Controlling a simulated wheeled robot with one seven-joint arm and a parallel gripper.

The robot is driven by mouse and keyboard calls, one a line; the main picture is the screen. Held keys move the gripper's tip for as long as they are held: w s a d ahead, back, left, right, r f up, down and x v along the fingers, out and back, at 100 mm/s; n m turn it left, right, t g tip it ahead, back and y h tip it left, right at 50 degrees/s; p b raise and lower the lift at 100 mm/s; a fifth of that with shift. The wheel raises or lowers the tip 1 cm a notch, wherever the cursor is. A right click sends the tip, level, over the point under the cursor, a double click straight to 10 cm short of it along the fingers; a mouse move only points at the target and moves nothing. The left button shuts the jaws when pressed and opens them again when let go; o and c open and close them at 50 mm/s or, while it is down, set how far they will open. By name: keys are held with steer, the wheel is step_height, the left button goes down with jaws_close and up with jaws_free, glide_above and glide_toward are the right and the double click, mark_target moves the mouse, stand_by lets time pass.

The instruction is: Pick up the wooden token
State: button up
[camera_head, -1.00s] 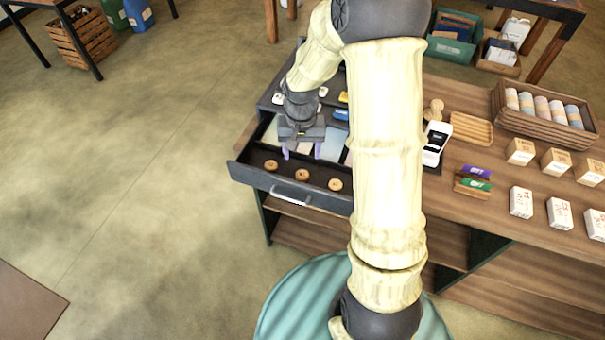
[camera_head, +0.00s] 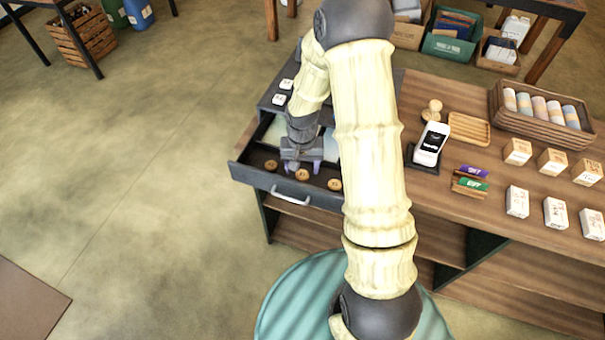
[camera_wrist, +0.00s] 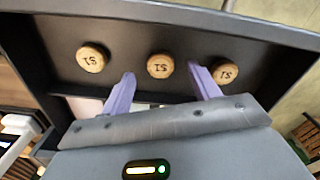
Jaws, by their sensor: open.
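Three round wooden tokens lie in a row in the front compartment of the open dark drawer (camera_head: 240,175). In the head view they are the left token (camera_head: 271,165), the middle token (camera_head: 302,174) and the right token (camera_head: 334,184). The wrist view shows the same row, with a middle token (camera_wrist: 160,66), one at the left (camera_wrist: 92,57) and one at the right (camera_wrist: 225,73). My gripper (camera_head: 302,168) is open and empty over the drawer. In the wrist view its purple fingertips (camera_wrist: 161,73) lie either side of the middle token, which appears untouched.
The drawer's front wall with its handle (camera_head: 291,196) is close to my gripper. On the counter to the right are a card reader (camera_head: 431,143), a wooden tray (camera_head: 470,129), small boxes and a basket (camera_head: 541,126) of rolls.

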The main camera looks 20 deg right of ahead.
mark_target(302, 176)
steer(key=shift+w+f+p, duration=0.1)
steer(key=shift+f+p, duration=0.25)
steer(key=shift+f, duration=1.3)
steer(key=c, duration=1.1)
steer(key=shift+o, duration=0.2)
steer(key=shift+r, duration=0.1)
step_height(302, 176, up, 10)
steer(key=b, duration=0.2)
